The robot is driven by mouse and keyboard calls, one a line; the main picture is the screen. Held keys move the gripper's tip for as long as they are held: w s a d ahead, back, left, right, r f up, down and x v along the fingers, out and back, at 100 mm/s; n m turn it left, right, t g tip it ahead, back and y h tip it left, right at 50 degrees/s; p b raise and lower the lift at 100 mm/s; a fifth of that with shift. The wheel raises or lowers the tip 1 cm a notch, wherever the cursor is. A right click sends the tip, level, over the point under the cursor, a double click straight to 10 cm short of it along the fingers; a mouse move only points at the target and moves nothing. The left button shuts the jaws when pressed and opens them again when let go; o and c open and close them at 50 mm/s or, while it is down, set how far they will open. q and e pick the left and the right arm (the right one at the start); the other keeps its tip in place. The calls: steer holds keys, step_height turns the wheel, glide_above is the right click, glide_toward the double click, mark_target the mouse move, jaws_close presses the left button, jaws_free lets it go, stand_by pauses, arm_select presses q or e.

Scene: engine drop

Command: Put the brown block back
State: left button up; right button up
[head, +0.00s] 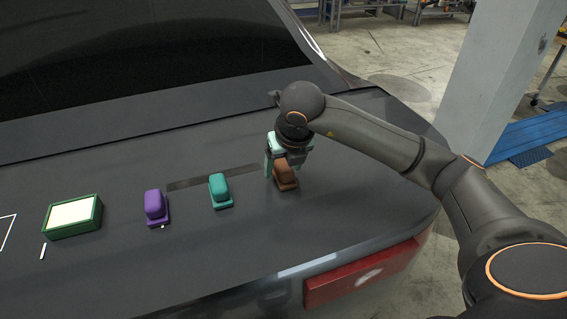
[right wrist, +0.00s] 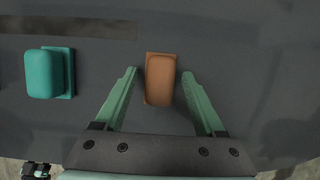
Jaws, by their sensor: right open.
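The brown block (head: 285,176) stands on the dark car surface, at the right end of a row of blocks. In the right wrist view the brown block (right wrist: 160,79) lies between the tips of my right gripper's fingers, with a gap on each side. My right gripper (head: 282,166) is open and points down at the block. Its green fingers also show in the right wrist view (right wrist: 159,80). The gripper partly hides the block's top in the head view. My left gripper is not in view.
A teal block (head: 220,191) and a purple block (head: 155,207) stand to the left. A dark strip (head: 205,177) lies behind them. A green box with a pale top (head: 72,216) is farther left. White markings (head: 43,251) lie near it. The surface ends at the front and right.

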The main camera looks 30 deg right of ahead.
mark_target(286, 168)
steer(key=v, duration=0.2)
steer(key=s+b+v, duration=0.1)
steer(key=v, duration=0.2)
steer(key=shift+a, duration=0.1)
steer(key=v, duration=0.7)
steer(key=shift+s+p, duration=0.15)
steer(key=shift+p, duration=0.25)
steer(key=shift+f, duration=0.1)
